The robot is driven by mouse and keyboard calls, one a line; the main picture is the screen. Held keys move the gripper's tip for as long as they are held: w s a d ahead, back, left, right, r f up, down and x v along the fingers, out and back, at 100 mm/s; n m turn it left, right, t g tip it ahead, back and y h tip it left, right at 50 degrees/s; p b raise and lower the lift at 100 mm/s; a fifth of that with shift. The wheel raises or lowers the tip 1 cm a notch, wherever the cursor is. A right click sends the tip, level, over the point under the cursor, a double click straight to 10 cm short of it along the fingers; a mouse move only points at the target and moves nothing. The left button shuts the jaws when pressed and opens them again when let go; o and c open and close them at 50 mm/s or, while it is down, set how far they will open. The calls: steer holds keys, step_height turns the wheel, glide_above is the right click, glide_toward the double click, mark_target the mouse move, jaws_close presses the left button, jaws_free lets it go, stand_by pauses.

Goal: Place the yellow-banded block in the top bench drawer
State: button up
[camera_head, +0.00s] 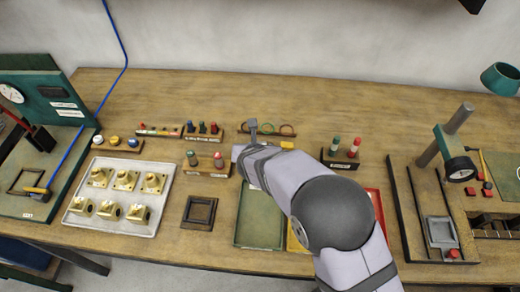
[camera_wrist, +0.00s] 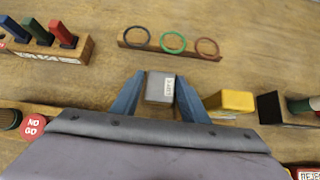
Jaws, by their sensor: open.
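My gripper (camera_wrist: 161,76) is open above the back middle of the bench; it also shows in the head view (camera_head: 252,140). A small grey block (camera_wrist: 160,88) with a white label shows between its two blue fingers; no yellow band shows on its visible faces. I cannot tell whether the fingers touch it. A yellow block (camera_wrist: 233,101) lies just right of the right finger and also shows in the head view (camera_head: 287,145). I cannot tell which of these is the yellow-banded block. No top bench drawer can be made out in either view.
A rack with three rings (camera_wrist: 172,42) lies behind the gripper. Racks of coloured plugs stand left (camera_wrist: 45,40) and right (camera_head: 344,152). A green tray (camera_head: 260,222) lies in front, partly beside my arm.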

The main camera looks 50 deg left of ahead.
jaws_close()
steer(key=shift+a+r, duration=0.1)
steer(key=shift+r, duration=0.5)
step_height(320, 180, up, 9)
steer(key=shift+r+p, duration=0.1)
steer(key=shift+p, duration=1)
